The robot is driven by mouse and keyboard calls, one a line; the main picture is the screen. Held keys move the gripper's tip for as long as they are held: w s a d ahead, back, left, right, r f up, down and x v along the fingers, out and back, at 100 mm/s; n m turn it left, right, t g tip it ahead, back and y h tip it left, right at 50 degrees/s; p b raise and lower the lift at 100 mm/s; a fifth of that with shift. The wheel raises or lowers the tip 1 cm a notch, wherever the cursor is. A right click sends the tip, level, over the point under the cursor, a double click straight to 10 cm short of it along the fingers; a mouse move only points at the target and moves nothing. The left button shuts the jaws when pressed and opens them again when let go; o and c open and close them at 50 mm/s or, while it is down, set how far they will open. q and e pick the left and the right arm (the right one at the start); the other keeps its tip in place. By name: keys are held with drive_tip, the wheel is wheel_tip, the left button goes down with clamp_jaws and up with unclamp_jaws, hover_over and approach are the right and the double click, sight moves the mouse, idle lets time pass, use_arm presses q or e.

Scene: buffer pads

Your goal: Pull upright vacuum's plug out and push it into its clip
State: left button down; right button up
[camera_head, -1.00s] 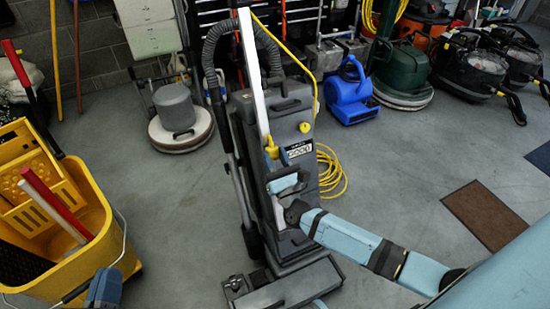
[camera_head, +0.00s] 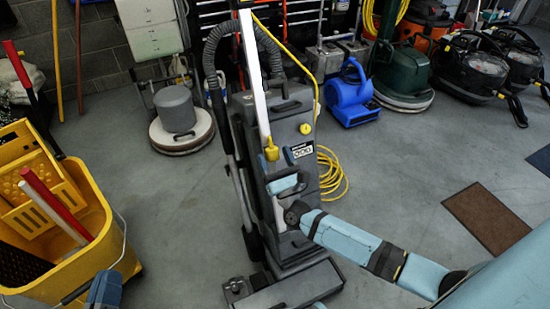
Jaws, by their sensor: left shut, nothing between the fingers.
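The grey upright vacuum (camera_head: 291,115) stands in the middle of the head view, with a white tube (camera_head: 251,62) on its front. A yellow fitting (camera_head: 271,152) sits at the tube's lower end. I cannot tell whether it is the plug. The clip cannot be made out. My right gripper (camera_head: 284,181) is at the front of the vacuum, just below the yellow fitting. Its fingertips are too small to tell whether it holds anything. My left gripper (camera_head: 106,287) is partly in view at the bottom left, shut and empty, well away from the vacuum.
A yellow mop bucket (camera_head: 108,245) stands at the left, near my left gripper. A yellow cord (camera_head: 329,175) lies coiled behind the vacuum. A blue blower (camera_head: 351,97) and floor machines stand behind. A brown mat (camera_head: 486,216) lies at right. Floor between bucket and vacuum is clear.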

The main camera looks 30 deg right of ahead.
use_arm(q)
drive_tip(key=shift+s+d+r+t+h+p, duration=0.15)
drive_tip(key=shift+r+p, duration=0.15)
drive_tip(key=shift+r, duration=0.65)
drive_tip(key=shift+d+r+t+h+p, duration=0.15)
drive_tip(key=shift+r+p, duration=0.15)
drive_tip(key=shift+r, duration=0.65)
use_arm(e)
drive_tip(key=v, duration=1.3)
drive_tip(key=shift+s+f, duration=0.2)
drive_tip(key=shift+s, duration=0.15)
